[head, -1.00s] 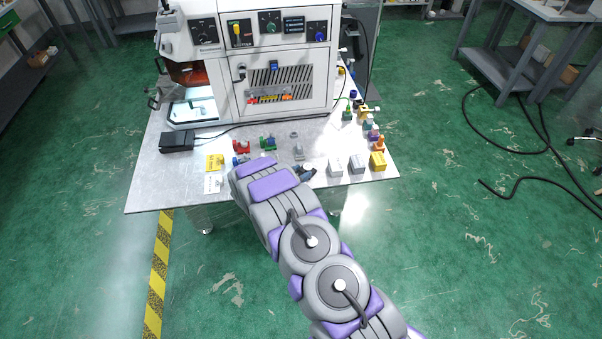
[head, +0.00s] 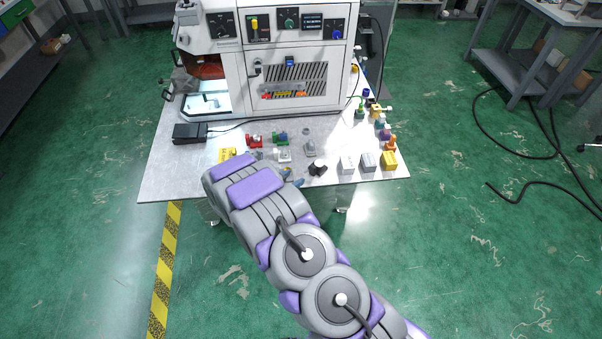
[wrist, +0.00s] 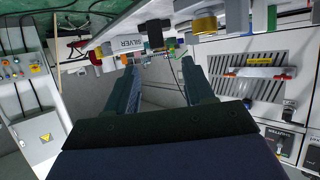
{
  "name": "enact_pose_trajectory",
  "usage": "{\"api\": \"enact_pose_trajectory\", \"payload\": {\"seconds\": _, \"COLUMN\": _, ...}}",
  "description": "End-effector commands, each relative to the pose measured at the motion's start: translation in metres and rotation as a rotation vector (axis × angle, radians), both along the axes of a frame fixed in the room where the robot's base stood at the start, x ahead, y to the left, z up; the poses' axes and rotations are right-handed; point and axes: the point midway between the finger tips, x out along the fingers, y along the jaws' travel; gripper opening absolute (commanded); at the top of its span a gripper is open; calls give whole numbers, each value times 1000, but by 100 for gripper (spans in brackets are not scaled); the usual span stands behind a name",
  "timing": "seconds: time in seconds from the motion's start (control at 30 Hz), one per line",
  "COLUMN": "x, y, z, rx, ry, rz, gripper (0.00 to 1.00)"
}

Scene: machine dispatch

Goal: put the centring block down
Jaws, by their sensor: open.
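A small black block (head: 317,168) stands on the grey table near its front edge, left of the row of three boxes. A black block (wrist: 154,35) also shows in the upside-down wrist view, beyond the jaws. It may be the centring block, but I cannot tell for sure. My gripper (wrist: 159,68) is open, with nothing visible between its two dark fingers.
A white box (head: 347,165), a grey box (head: 368,162) and a yellow box (head: 389,161) stand at the front right. Red (head: 254,140) and green (head: 280,138) parts lie behind my gripper. The white machine (head: 285,75) fills the back of the table (head: 160,185).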

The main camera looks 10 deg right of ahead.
Motion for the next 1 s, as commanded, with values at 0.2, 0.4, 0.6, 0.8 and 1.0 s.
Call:
{"api": "enact_pose_trajectory", "payload": {"seconds": 0.2, "x": -11, "y": 7, "z": 7, "rx": 4, "ry": 0, "rz": 0, "gripper": 53}}
{"api": "enact_pose_trajectory", "payload": {"seconds": 0.4, "x": -10, "y": 8, "z": 8, "rx": 12, "ry": 1, "rz": 2, "gripper": 53}}
{"api": "enact_pose_trajectory", "payload": {"seconds": 0.6, "x": 10, "y": 31, "z": 31, "rx": 137, "ry": 17, "rz": 87, "gripper": 53}}
{"api": "enact_pose_trajectory", "payload": {"seconds": 0.8, "x": 30, "y": 70, "z": 84, "rx": 358, "ry": 71, "rz": 273, "gripper": 53}}
{"api": "enact_pose_trajectory", "payload": {"seconds": 1.0, "x": 19, "y": 95, "z": 145, "rx": 527, "ry": 157, "rz": 464, "gripper": 53}}
